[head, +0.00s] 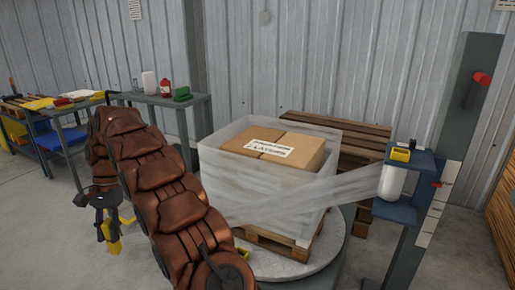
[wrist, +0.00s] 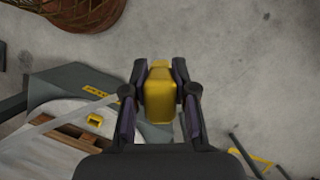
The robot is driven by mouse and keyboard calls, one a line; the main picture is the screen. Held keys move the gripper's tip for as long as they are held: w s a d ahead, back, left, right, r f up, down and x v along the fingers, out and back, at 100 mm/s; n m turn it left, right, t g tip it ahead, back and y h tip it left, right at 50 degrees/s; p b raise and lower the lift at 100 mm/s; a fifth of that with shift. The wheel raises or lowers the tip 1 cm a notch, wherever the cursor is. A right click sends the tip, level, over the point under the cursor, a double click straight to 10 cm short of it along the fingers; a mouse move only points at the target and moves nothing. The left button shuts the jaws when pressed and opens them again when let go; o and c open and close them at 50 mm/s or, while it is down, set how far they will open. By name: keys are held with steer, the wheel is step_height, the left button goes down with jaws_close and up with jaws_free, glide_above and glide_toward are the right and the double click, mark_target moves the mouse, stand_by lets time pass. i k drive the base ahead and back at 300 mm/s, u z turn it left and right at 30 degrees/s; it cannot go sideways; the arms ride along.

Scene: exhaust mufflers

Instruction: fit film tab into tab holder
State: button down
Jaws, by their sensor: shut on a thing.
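My gripper (head: 108,230) hangs at the left in the head view, over the floor and left of the turntable. In the wrist view its two fingers (wrist: 160,92) are shut on a yellow block (wrist: 160,100), which I take to be the film tab. Only a bit of yellow shows below the fingers in the head view (head: 115,247).
Cartons (head: 270,147) wrapped in film stand on a pallet on the round turntable (head: 300,268). Film (head: 320,195) stretches to a roll (head: 392,181) on the grey mast (head: 465,110). A workbench (head: 160,98) stands behind. Bare floor lies below my gripper.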

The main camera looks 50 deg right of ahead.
mark_target(392, 205)
steer(key=u, duration=0.8)
steer(key=k, duration=1.3)
steer(key=z, duration=1.7)
steer(key=i, duration=0.4)
